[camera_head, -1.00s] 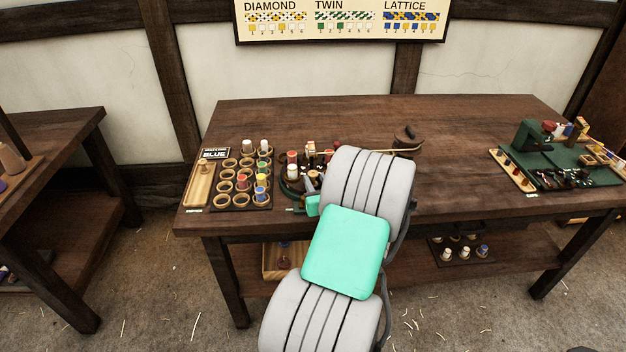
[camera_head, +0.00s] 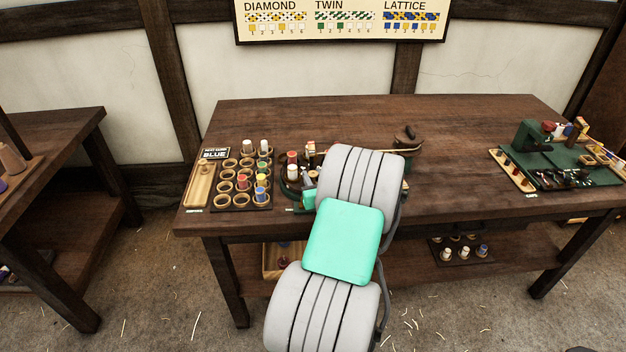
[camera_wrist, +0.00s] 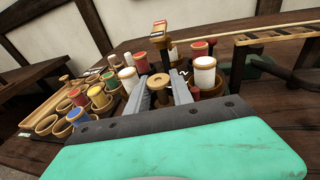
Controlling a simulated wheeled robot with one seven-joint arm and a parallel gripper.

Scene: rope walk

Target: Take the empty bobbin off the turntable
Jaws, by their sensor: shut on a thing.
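My gripper (camera_wrist: 164,97) is shut on a bare wooden bobbin (camera_wrist: 160,82), whose round top stands between the two grey fingers in the wrist view. No thread shows on it. The turntable (camera_head: 287,188) is a dark round stand on the bench, partly hidden by my arm in the head view. White bobbins stand close on both sides of my fingers, one at the left (camera_wrist: 128,77) and one at the right (camera_wrist: 204,72). The foot of the held bobbin is hidden, so I cannot tell whether it touches the turntable.
A rack of wooden cups (camera_head: 226,187) holding several coloured bobbins lies left of the turntable. A pale wooden tray (camera_head: 199,186) is at its left. A green machine (camera_head: 530,140) stands at the bench's right end.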

